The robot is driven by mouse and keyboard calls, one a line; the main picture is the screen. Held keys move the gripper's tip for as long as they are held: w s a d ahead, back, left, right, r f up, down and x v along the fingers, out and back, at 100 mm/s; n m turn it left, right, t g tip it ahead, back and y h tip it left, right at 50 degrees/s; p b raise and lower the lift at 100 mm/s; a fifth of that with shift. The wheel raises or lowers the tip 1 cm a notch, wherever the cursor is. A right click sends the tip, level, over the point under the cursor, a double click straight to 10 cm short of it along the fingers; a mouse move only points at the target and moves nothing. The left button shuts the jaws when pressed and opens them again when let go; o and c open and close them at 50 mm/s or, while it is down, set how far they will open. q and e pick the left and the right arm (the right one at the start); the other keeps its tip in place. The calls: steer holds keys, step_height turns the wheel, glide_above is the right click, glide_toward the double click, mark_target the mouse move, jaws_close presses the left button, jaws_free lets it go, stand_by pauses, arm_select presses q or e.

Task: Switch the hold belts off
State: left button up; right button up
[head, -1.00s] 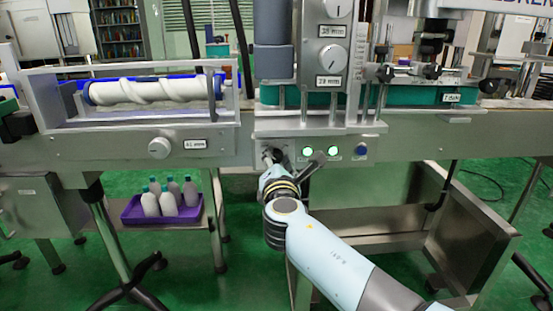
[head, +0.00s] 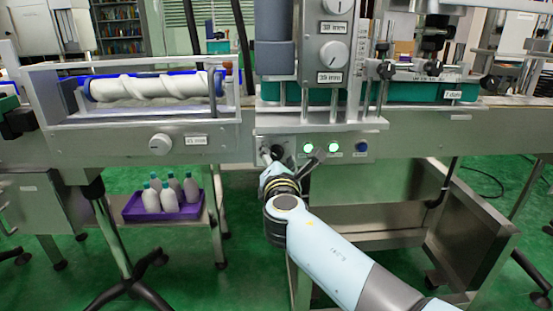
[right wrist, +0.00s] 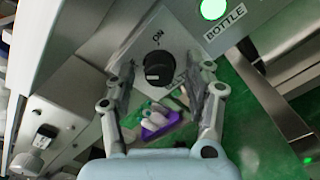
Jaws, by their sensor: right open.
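A black rotary knob (right wrist: 158,68) sits on a steel panel in the right wrist view, with an ON label above it. A second label at its lower right is mostly hidden by a finger. My right gripper (right wrist: 164,78) is open, with one finger on each side of the knob; I cannot tell whether they touch it. In the head view my right gripper (head: 292,159) is at the left end of the front control panel (head: 345,158) and partly hides it. My left gripper is not in view.
Green lit lamps (head: 335,147) and a blue button (head: 362,147) are right of my gripper. The wrist view shows a green lamp (right wrist: 213,9) labelled BOTTLE. A purple tray (head: 137,213) of bottles stands lower left. A steel bin (head: 462,225) is lower right.

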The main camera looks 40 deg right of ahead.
steer(key=shift+s+a, duration=0.15)
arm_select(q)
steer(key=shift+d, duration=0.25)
arm_select(e)
steer(key=v, duration=0.7)
steer(key=s+f+m+g+y+p, duration=0.1)
steer(key=s+f+m+g+y, duration=0.15)
steer(key=s+f, duration=0.7)
steer(key=s+f+m+g+y+p, duration=0.1)
steer(key=s+f+g, duration=0.4)
steer(key=f, duration=0.7)
steer(key=s+f+m+g+y+p, duration=0.1)
steer(key=s+f+m+g+p, duration=0.1)
steer(key=s+f, duration=0.8)
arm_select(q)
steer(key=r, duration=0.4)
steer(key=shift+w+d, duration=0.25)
arm_select(e)
steer(key=s+f+m+g+y, duration=0.1)
steer(key=s+f+m, duration=0.3)
steer(key=s, duration=0.5)
steer(key=s+a+f+m+g+y, duration=0.1)
steer(key=s+f+m+g, duration=0.1)
steer(key=s+m, duration=0.4)
steer(key=s+f+m+g+y, duration=0.1)
steer(key=s+f+m, duration=0.4)
steer(key=s, duration=0.7)
steer(key=shift+s+a+f+g+y, duration=0.2)
steer(key=shift+s+f+g+y, duration=0.15)
steer(key=shift+g, duration=0.4)
